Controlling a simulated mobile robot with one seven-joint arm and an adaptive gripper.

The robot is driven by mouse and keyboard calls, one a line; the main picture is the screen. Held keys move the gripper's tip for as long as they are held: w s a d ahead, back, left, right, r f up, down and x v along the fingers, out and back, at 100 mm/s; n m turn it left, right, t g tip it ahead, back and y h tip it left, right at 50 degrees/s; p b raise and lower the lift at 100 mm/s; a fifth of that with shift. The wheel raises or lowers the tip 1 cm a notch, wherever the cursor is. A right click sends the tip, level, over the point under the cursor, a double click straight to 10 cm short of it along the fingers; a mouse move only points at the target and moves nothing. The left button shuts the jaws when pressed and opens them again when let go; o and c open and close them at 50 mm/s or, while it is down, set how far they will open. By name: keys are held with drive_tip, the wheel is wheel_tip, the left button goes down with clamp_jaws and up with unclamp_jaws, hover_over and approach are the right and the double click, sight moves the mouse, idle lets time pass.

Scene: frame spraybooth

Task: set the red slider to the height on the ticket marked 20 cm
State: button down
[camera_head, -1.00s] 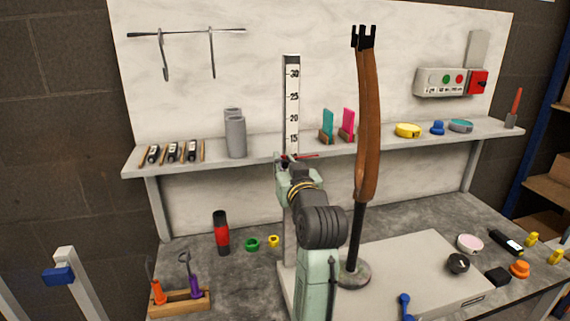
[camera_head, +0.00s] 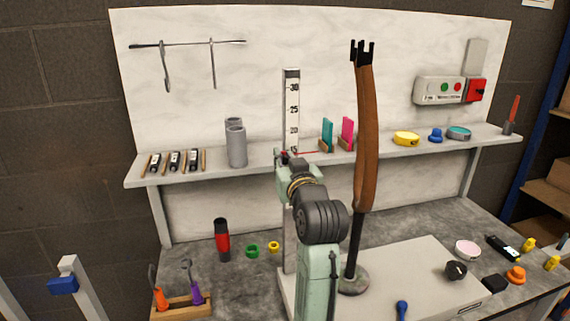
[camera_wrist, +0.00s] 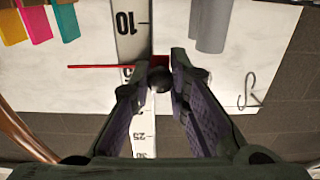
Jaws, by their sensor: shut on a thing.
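The red slider (camera_wrist: 160,61) sits on the upright white scale (camera_head: 292,100). Its thin red pointer (camera_head: 308,153) reaches right across the scale in the head view. My gripper (camera_wrist: 165,72) is shut on the slider's dark round knob (camera_wrist: 164,80). In the wrist view the scale is upside down and the pointer lies close to the 15 mark, which is partly hidden by a finger. In the head view the pointer is below the 20 mark. A teal card (camera_head: 326,134) and a pink card (camera_head: 347,132) stand on the shelf. No writing on them is legible.
A brown curved frame (camera_head: 366,130) on a dark post stands close right of my arm. Grey tubes (camera_head: 236,145) stand on the shelf (camera_head: 270,163) left of the scale. A yellow card (camera_wrist: 11,27) also shows in the wrist view. The scale above the slider is clear.

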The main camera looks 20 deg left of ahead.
sight(285, 156)
wheel_tip(285, 156, up, 6)
drive_tip(key=p, duration=0.3)
drive_tip(key=shift+r, duration=0.15)
drive_tip(key=c, duration=1.5)
unclamp_jaws()
drive_tip(key=v, duration=1.2)
